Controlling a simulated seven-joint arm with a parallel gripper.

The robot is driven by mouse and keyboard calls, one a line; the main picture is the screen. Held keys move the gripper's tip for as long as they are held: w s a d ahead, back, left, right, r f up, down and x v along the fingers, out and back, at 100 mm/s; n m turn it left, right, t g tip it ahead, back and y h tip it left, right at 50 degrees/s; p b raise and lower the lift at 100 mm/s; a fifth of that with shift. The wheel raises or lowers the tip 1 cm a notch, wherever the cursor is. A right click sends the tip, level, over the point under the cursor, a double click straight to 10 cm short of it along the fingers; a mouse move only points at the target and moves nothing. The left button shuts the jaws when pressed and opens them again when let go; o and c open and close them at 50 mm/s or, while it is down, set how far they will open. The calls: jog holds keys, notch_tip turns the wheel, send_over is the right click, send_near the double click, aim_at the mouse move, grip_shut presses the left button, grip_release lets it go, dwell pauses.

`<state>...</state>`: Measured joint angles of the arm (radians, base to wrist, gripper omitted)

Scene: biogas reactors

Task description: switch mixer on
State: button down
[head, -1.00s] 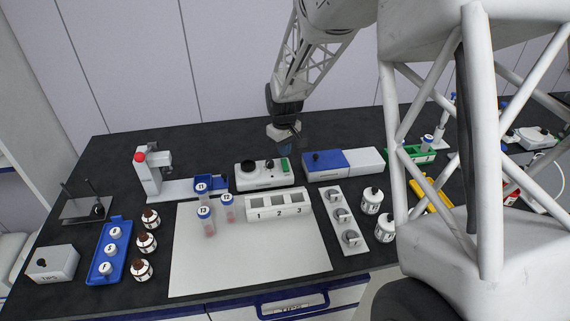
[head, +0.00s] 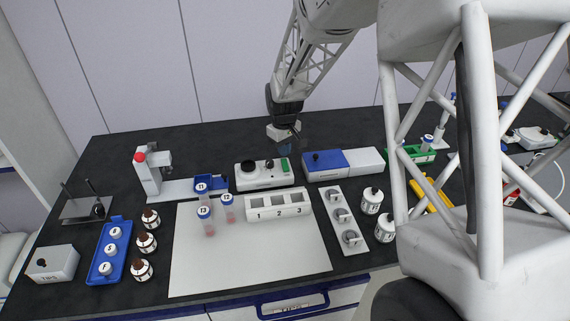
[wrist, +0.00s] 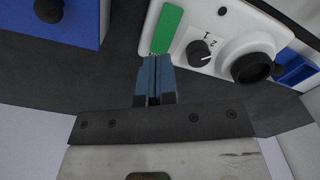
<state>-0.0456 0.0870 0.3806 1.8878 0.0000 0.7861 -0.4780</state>
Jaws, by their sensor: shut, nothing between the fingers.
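The mixer (head: 264,180) is a white box at the back middle of the bench, with a black round holder on its left, a small dial and a green switch (head: 285,165) at its right end. In the wrist view the green switch (wrist: 168,28) is at the top, beside the dial (wrist: 198,53) marked 1 and 2. My gripper (head: 289,150) is shut and empty, just behind the switch end of the mixer. In the wrist view its blue fingertips (wrist: 154,60) are at the near end of the switch. I cannot tell whether they touch it.
A blue and white box (head: 325,163) stands close right of the mixer. A white rack (head: 278,205) numbered 1 to 3 and capped tubes (head: 205,213) are in front. A white stand with a red knob (head: 140,157) is at left. The grey mat's front is clear.

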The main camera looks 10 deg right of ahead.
aim_at(284, 160)
jog(key=shift+f, duration=1.45)
dwell(1.4)
jog(key=shift+r, duration=3.5)
